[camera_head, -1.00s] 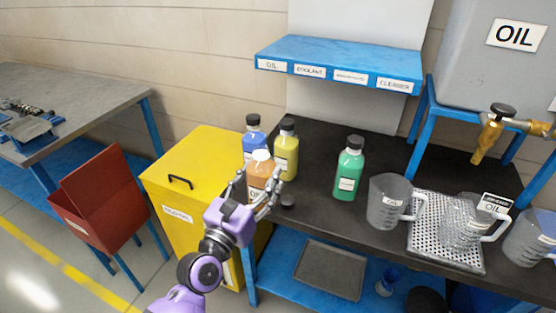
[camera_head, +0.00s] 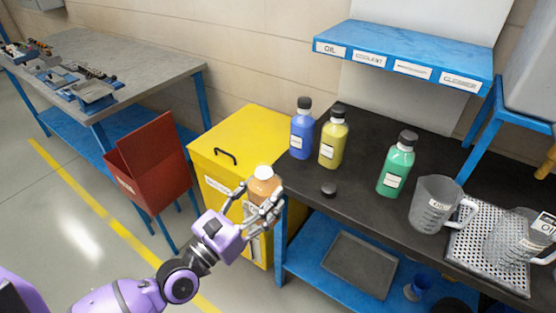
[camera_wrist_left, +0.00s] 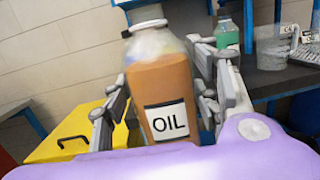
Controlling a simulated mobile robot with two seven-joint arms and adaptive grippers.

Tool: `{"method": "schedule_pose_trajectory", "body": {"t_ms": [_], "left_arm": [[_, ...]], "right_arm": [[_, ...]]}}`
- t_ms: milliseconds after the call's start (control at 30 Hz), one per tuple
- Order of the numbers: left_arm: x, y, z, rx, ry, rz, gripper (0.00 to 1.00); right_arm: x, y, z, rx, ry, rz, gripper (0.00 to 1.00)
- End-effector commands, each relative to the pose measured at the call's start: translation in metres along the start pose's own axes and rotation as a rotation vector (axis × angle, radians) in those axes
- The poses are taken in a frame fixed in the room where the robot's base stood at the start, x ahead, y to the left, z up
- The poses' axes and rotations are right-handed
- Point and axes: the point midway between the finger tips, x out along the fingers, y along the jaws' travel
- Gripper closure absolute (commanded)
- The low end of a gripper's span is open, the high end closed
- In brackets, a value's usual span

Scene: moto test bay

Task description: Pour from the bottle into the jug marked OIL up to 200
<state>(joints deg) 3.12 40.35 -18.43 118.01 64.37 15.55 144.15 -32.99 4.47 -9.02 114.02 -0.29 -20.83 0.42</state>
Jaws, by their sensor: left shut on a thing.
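My left gripper (camera_head: 257,207) is shut on the oil bottle (camera_head: 263,186), a clear bottle of orange-brown liquid. The bottle is roughly upright, in front of the bench's left end and the yellow cabinet. In the left wrist view the bottle (camera_wrist_left: 165,95) shows its OIL label between the fingers (camera_wrist_left: 163,110); its pale top has no black cap. A clear jug (camera_head: 515,240) with a sign reading OIL, partly cut off, stands on a perforated tray (camera_head: 467,262) at the far right. Another clear jug (camera_head: 435,205) stands left of it. My right gripper is out of view.
Blue (camera_head: 302,130), yellow (camera_head: 333,138) and green (camera_head: 396,166) bottles stand on the dark bench (camera_head: 360,150). A black cap (camera_head: 329,190) lies near its front edge. A blue labelled shelf (camera_head: 410,50) hangs above. The yellow cabinet (camera_head: 240,135) and red bin (camera_head: 150,165) stand left.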

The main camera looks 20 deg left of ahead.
Motion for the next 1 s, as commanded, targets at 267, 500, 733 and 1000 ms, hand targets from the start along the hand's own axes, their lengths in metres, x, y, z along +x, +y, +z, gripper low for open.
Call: {"method": "schedule_pose_trajectory", "body": {"t_ms": [267,500,733,1000], "left_arm": [[-0.055,-0.028,0.004,-0.013,-0.001,0.042,0.89],[-0.078,-0.041,0.015,-0.01,-0.008,0.114,0.89],[-0.084,-0.045,0.023,0.002,-0.012,0.181,0.89],[-0.084,-0.044,0.032,0.02,-0.011,0.277,0.89]], "right_arm": [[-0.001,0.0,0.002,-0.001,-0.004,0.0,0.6],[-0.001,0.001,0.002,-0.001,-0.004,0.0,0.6],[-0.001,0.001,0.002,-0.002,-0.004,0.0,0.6],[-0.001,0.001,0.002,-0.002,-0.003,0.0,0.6]]}}
